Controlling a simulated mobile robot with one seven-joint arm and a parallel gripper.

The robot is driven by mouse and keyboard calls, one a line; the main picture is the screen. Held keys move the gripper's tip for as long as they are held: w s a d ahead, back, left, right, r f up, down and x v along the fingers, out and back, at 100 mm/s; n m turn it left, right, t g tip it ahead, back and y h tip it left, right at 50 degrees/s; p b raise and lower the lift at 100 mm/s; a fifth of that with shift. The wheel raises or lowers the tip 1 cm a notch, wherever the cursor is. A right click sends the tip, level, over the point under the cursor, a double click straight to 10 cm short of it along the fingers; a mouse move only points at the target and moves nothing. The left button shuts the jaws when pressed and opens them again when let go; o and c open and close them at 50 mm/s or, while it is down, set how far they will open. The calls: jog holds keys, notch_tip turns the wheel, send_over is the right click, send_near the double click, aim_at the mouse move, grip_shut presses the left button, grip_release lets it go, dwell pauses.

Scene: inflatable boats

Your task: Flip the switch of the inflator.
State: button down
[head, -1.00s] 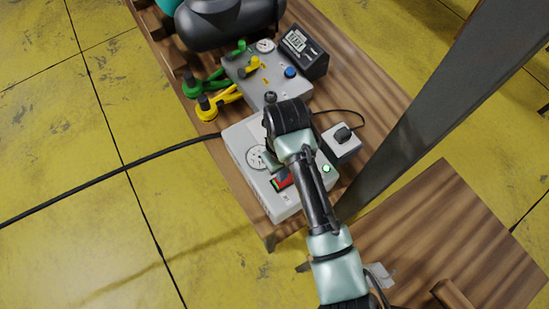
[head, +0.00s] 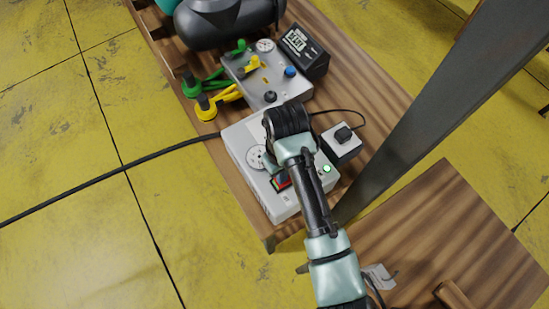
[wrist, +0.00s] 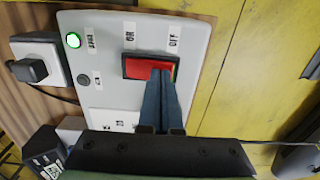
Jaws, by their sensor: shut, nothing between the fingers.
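The red rocker switch (wrist: 138,67) sits in a dark frame on the light grey inflator box, between the labels ON on its left and OFF on its right in the wrist view. My gripper (wrist: 161,74) is shut and empty. Its blue fingers reach over the switch toward the OFF side and hide part of it. They appear at or very near its surface; contact is unclear. In the head view, the inflator box (head: 285,207) lies under my arm, and the switch (head: 281,185) is partly covered by my gripper (head: 282,178).
A green lamp (wrist: 73,40) is lit on the box. A socket with a black plug (head: 343,134) stands beside it. A second grey box (head: 290,90) with yellow and green valves lies behind. A dark post (head: 430,100) rises at the right. A black cable (head: 110,175) runs left.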

jog(key=shift+f, duration=0.25)
jog(key=shift+r, duration=0.1)
notch_tip(320, 180, up, 7)
jog(key=p, duration=0.7)
dwell(0.6)
